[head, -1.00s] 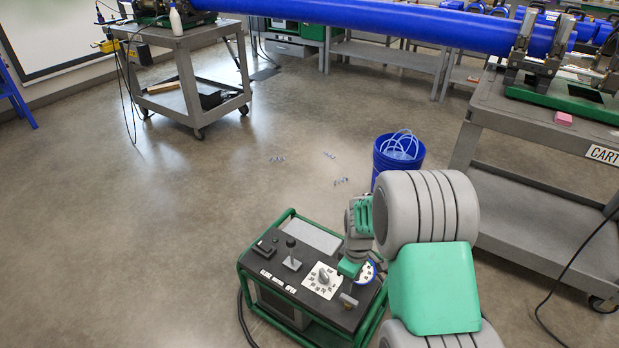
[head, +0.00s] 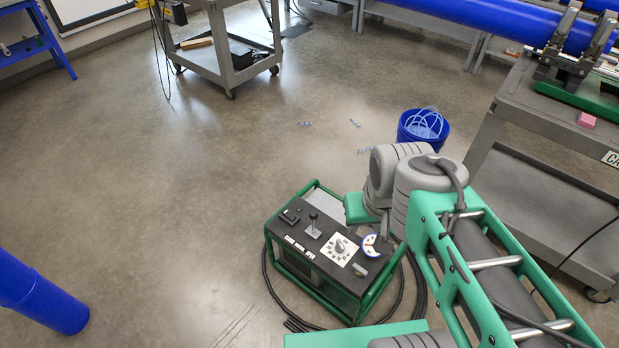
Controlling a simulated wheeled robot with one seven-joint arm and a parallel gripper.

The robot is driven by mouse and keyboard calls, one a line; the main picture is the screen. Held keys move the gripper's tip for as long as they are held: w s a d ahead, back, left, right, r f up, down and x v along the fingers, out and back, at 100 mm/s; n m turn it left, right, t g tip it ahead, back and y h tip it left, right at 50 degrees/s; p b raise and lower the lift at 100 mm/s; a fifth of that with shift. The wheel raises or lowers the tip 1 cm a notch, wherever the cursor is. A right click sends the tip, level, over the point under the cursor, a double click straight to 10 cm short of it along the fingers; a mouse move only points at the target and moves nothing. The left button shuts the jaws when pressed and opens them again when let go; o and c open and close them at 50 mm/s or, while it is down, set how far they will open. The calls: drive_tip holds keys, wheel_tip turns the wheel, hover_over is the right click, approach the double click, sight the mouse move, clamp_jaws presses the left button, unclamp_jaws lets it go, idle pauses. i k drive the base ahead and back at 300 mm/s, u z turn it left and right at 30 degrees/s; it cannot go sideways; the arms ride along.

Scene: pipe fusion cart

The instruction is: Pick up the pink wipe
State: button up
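The pink wipe (head: 587,120) is a small pink block-like piece lying on the top of the grey cart (head: 535,100) at the right, near its front edge. It lies in front of the green base of the pipe clamp machine. My arm (head: 430,190) reaches up from the lower right, its grey joints and green links left of and below the cart. I cannot make out my gripper's fingers. The wipe is clear of my arm.
A green-framed control box (head: 335,250) stands on the floor beside my arm, with cables around it. A blue pipe (head: 40,295) lies at lower left. Open floor fills the middle left.

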sight(587, 121)
drive_tip(key=z, duration=2.1)
drive_tip(key=k, duration=0.5)
drive_tip(key=z, duration=0.8)
drive_tip(key=i, duration=1)
drive_tip(key=u, duration=0.4)
drive_tip(key=i, duration=1.7)
drive_tip(key=u, duration=1.7)
drive_tip(key=i, duration=0.9)
drive_tip(key=u, duration=1.05)
